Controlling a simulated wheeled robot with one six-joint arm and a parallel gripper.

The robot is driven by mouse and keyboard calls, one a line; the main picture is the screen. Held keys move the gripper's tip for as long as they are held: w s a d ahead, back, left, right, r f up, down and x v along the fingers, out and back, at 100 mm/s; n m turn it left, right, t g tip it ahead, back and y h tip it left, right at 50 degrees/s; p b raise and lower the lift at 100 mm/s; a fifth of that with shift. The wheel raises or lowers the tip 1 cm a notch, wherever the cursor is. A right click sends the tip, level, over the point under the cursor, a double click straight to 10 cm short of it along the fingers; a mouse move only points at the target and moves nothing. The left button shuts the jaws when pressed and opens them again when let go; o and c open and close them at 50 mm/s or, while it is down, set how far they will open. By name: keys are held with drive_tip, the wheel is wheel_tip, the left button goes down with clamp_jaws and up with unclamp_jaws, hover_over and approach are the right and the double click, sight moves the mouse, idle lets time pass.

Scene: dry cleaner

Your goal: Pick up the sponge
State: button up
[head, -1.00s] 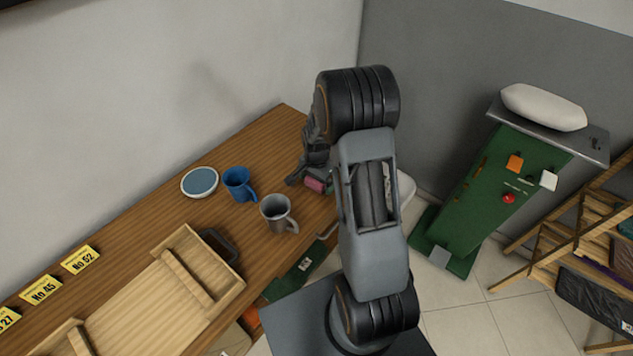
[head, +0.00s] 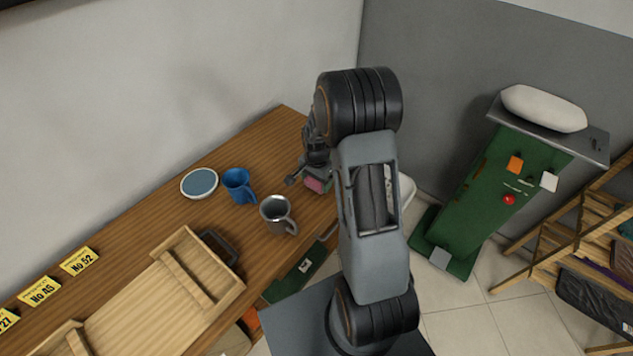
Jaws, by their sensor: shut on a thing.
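The sponge (head: 315,185) is a small pink block with a greenish layer, at the right end of the wooden table. My gripper (head: 307,183) is shut on it. Part of the sponge and one finger are hidden behind my own arm. I cannot tell from this view whether the sponge touches the tabletop.
On the wooden table (head: 262,150) stand a grey mug (head: 277,216), a blue mug (head: 239,185) and a blue-topped round dish (head: 199,183). A wooden tray (head: 228,292) and yellow number cards (head: 80,261) are at the left. A green press machine (head: 490,195) stands to the right.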

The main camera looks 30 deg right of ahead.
wheel_tip(320, 180, up, 2)
drive_tip(key=shift+r+b, duration=0.2)
drive_tip(key=shift+b, duration=0.3)
drive_tip(key=s+d+r+b, duration=0.1)
drive_tip(key=s+d+r, duration=0.1)
drive_tip(key=s+r, duration=0.3)
drive_tip(key=s+d+r+b, duration=0.1)
drive_tip(key=s+d+r, duration=0.1)
drive_tip(key=s+r, duration=0.3)
drive_tip(key=shift+s+d, duration=0.4)
drive_tip(key=shift+s, duration=1.25)
drive_tip(key=o, duration=0.3)
drive_tip(key=shift+c, duration=1.1)
drive_tip(key=shift+a, duration=0.1)
